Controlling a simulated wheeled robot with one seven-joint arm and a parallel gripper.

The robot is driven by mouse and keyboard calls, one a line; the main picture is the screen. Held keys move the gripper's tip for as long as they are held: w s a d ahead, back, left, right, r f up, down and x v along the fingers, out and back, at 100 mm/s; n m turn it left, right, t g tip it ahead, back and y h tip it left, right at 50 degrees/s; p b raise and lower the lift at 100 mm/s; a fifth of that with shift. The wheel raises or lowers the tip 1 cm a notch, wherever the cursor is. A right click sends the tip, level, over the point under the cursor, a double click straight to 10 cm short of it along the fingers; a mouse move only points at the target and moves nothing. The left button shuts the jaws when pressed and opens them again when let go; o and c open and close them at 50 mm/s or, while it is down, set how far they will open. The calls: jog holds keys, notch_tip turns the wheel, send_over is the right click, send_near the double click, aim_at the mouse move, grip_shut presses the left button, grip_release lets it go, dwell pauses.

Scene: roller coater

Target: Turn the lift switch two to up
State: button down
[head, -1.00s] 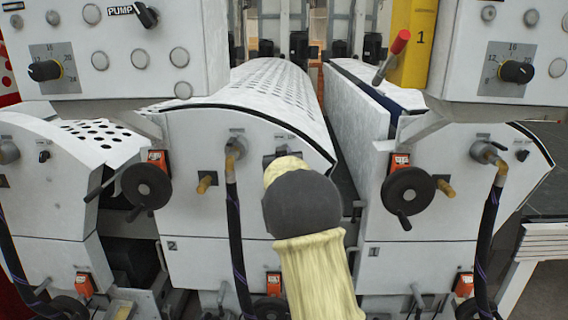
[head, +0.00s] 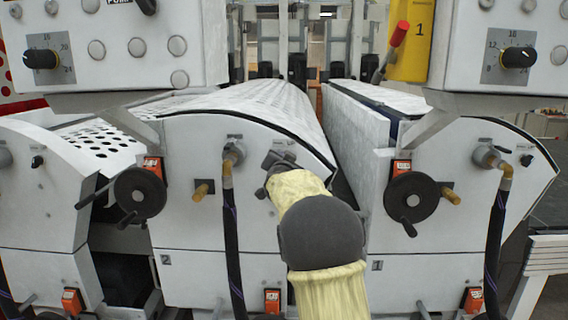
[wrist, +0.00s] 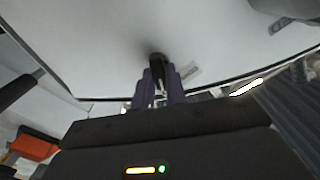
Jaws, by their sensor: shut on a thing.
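Lift switch two is a small black knob (wrist: 157,60) on the white end panel marked 2 (head: 190,235). In the wrist view it stands between the purple-grey fingertips of my gripper (wrist: 158,84), which are closed around it. A small label (wrist: 190,71) lies just right of the knob. In the head view my gripper (head: 274,165) is at the upper right of panel 2, and it hides the switch there. Which way the switch points cannot be told.
A hose fitting (head: 233,152) with a black hose is just left of my gripper. A black handwheel (head: 140,193) is farther left, another (head: 411,197) is on panel 1. Control boxes (head: 120,45) overhang above.

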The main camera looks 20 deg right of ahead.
dwell(0.3)
jog(key=c, duration=1.4)
grip_release()
jog(key=shift+c, duration=0.2)
jog(key=shift+s, duration=0.1)
jog(key=b+v, duration=0.3)
jog(key=v, duration=1.4)
jog(key=shift+s, duration=0.15)
